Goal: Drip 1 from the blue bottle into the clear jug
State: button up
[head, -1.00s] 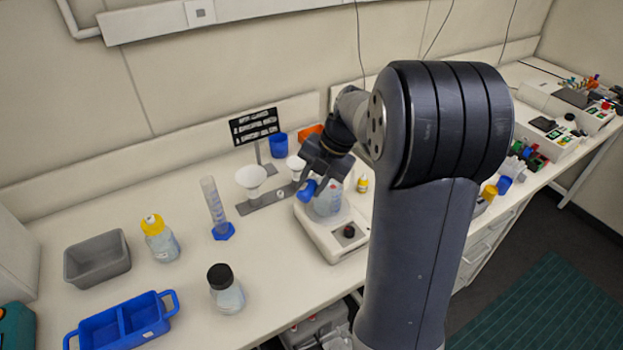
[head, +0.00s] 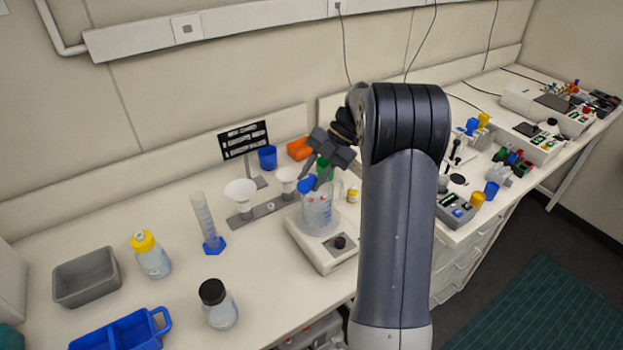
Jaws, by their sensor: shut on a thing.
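The clear jug (head: 318,212) stands upright on a white device with a dark knob (head: 323,247). My gripper (head: 317,179) is just above the jug's mouth. It is shut on the small blue bottle (head: 306,184), which seems tilted at the jug's upper left rim. The fingers hide much of the bottle. I cannot tell whether its tip is over the opening or whether any drop is falling. A green part (head: 323,166) shows beside the gripper, and I cannot tell what it belongs to.
Two white funnels (head: 241,193) in a grey stand and a measuring cylinder (head: 204,222) are left of the jug. A small yellow-capped bottle (head: 352,194) stands close at its right. A black-capped bottle (head: 218,304) stands in front. The bench between is clear.

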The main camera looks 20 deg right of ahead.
jog(key=shift+w+d+r+y, duration=0.1)
jog(key=shift+w+d+y, duration=0.1)
jog(key=shift+y, duration=0.2)
jog(key=shift+g, duration=0.3)
jog(key=shift+w+d+r+m+g+y, duration=0.1)
jog(key=shift+d+r+m+g+y, duration=0.1)
jog(key=shift+g+y, duration=0.3)
jog(key=shift+w+d+r+m+g+y, duration=0.1)
jog(key=shift+r+m+g+y, duration=0.15)
jog(key=shift+y, duration=0.45)
jog(key=shift+f, duration=0.1)
jog(key=b, duration=0.2)
jog(key=shift+f+t+h+b, duration=0.1)
jog(key=shift+t+h+b, duration=0.15)
jog(key=shift+h+b, duration=0.15)
jog(key=shift+n+t+h+b, duration=0.25)
jog(key=shift+t+h+b, duration=0.2)
jog(key=shift+b, duration=0.75)
jog(key=shift+r+h+b, duration=0.45)
jog(key=shift+b, duration=0.15)
jog(key=shift+r, duration=0.2)
